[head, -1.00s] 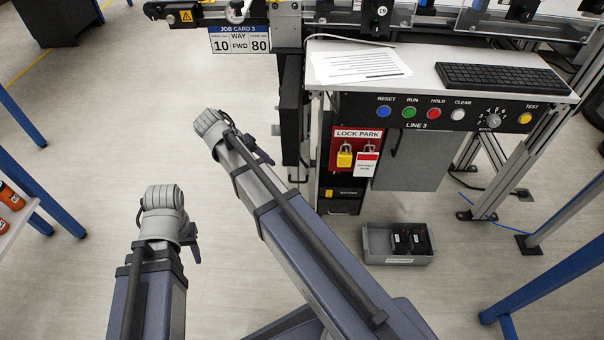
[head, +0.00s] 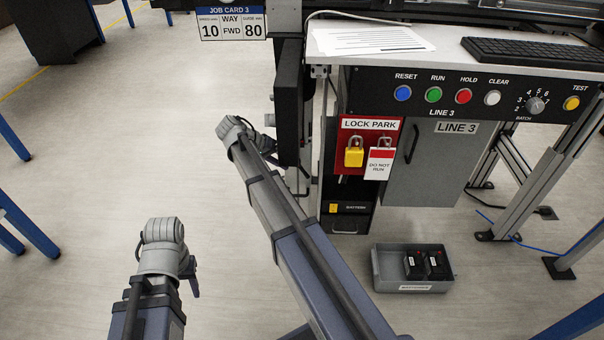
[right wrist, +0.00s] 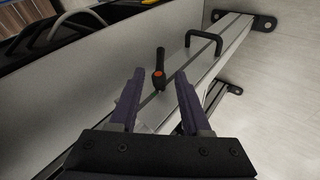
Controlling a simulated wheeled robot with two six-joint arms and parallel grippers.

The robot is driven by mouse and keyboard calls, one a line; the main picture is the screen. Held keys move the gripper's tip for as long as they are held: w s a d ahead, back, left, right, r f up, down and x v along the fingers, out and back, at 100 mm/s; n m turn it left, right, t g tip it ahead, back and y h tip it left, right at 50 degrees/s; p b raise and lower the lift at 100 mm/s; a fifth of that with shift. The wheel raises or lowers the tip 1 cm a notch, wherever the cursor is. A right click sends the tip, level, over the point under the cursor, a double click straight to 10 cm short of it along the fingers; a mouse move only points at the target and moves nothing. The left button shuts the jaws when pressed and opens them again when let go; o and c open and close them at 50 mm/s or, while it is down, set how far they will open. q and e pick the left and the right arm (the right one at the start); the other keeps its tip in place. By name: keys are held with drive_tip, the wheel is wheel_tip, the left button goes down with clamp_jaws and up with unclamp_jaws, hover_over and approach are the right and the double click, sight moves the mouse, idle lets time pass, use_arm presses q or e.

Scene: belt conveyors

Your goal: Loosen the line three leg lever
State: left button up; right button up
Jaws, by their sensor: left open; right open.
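In the right wrist view, the leg lever (right wrist: 159,66) is a short black handle with an orange-centred hub on a grey slotted metal leg (right wrist: 222,40). My right gripper (right wrist: 159,88) is open, with its two purple fingers on either side of the lever's hub in the picture. A gap shows on both sides, and I cannot tell how far the lever is beyond the tips. In the head view, my left gripper (head: 191,277) hangs over open floor at the lower left, small and partly hidden by its arm. The line three panel (head: 460,100) stands at the right.
A black U-shaped handle (right wrist: 206,43) is beyond the lever on the leg. In the head view, a red lock park board (head: 364,150) holds a yellow padlock and tag. A grey bin (head: 400,287) with black batteries stands on the floor.

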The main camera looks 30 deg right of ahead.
sight(302, 171)
drive_tip(key=b+x, duration=0.5)
drive_tip(key=x, duration=0.2)
drive_tip(key=shift+f, duration=0.25)
clamp_jaws()
idle(0.3)
